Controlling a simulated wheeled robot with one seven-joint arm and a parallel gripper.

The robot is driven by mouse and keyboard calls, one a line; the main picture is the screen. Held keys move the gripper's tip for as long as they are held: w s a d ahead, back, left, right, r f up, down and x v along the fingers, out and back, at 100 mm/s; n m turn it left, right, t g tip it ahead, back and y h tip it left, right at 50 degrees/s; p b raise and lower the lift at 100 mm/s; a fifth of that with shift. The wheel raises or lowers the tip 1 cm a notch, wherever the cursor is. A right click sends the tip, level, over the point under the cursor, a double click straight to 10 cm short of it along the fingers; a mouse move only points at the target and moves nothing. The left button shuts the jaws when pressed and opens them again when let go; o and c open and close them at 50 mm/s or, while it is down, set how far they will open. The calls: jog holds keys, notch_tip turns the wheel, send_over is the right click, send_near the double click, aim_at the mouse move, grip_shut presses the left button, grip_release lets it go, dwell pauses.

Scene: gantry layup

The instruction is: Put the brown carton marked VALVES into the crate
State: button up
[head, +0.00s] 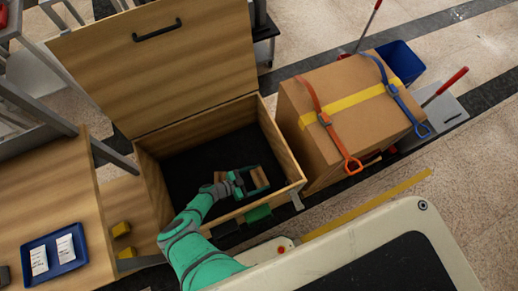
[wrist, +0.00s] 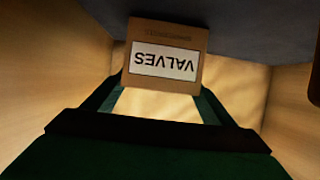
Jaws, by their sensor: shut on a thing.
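The brown carton marked VALVES (wrist: 164,38) is between the two fingers of my gripper (wrist: 158,92) in the wrist view, its white label upside down. In the head view the carton (head: 259,178) is a small brown patch at the green fingers of my gripper (head: 250,181). The crate (head: 283,148) is a wooden box with a dark floor, its lid (head: 165,70) raised at the back. My gripper reaches over the near wall and is shut on the carton inside the crate opening. I cannot tell whether the carton touches the floor.
A large strapped carton (head: 345,125) stands right of the crate, with a blue bin (head: 403,62) behind it. A wooden table (head: 45,205) at the left holds a blue tray (head: 54,250) with white packets. Most of the crate floor looks clear.

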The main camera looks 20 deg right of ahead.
jog(key=shift+f, duration=0.4)
jog(key=shift+f, duration=0.2)
jog(key=o, duration=1.2)
jog(key=shift+r, duration=0.15)
jog(key=shift+a+r, duration=0.2)
jog(key=shift+a, duration=0.15)
jog(key=v, duration=1.1)
jog(key=shift+s+a, duration=0.1)
jog(key=shift+a, duration=0.05)
